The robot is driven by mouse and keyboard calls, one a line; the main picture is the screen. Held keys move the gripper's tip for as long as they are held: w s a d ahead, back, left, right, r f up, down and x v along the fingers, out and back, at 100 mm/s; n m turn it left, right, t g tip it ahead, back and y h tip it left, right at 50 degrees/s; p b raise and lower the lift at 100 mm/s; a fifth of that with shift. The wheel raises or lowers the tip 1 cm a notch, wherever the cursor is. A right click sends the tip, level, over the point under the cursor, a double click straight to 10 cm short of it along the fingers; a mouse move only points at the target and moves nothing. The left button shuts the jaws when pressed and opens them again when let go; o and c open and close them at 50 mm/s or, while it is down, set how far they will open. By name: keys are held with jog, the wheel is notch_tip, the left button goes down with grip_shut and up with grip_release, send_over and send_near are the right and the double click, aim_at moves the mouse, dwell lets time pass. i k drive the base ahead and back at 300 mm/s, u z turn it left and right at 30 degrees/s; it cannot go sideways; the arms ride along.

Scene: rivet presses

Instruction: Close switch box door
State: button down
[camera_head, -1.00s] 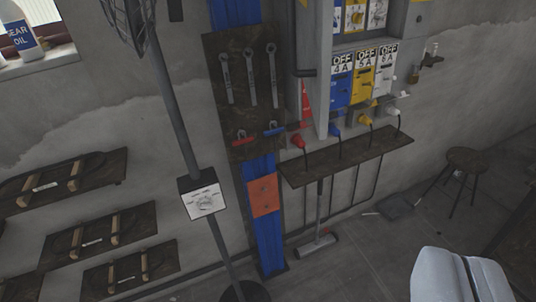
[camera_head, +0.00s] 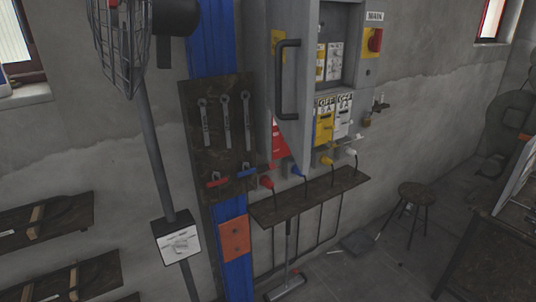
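The grey switch box (camera_head: 352,12) is on the wall at the upper middle. Its grey door (camera_head: 296,140) stands open at the box's left side, seen at a steep angle, with a dark bar handle (camera_head: 287,80). Yellow and white switches (camera_head: 324,126) labelled OFF show inside; the door hides part of the inside. A red MAIN switch (camera_head: 375,40) is on the right side of the box. My gripper is not in view.
A dark shelf (camera_head: 310,197) is below the box, with colored plugs and cables above it. A tool board (camera_head: 215,140) and a caged fan on a pole (camera_head: 160,150) stand left. A stool (camera_head: 416,195) and workbench (camera_head: 490,270) are right.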

aim_at(293, 26)
jog(key=u, duration=0.05)
jog(key=i, duration=1)
jog(key=z, duration=0.05)
